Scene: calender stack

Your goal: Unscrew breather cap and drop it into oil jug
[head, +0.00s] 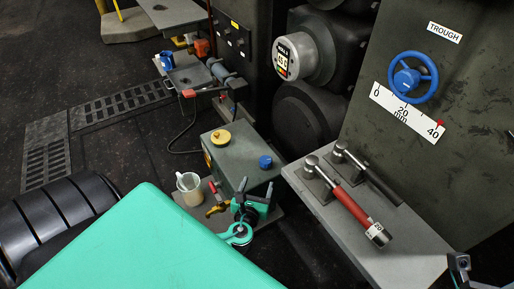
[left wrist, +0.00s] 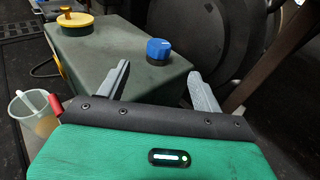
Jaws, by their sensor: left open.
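A blue knobbed cap (head: 265,161) stands upright on top of a grey-green box (head: 226,150). A yellow round cap (head: 220,137) sits on the same box; which one is the breather cap I cannot tell. My left gripper (head: 256,186) is open and empty, close to the box's near side. In the left wrist view the blue cap (left wrist: 158,50) shows beyond the gap between the fingertips (left wrist: 159,70), apart from both. A translucent jug (head: 190,190) with tan contents, likely the oil jug, stands left of the box. My right gripper (head: 460,266) shows only partly at the lower right.
A yellow valve with a red handle (head: 215,200) projects from the box beside the jug. A grey ledge (head: 405,235) with levers, one red-sleeved (head: 355,210), stands to the right. A dark roller housing (head: 305,115) rises behind the box. Floor grating (head: 125,104) lies to the left.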

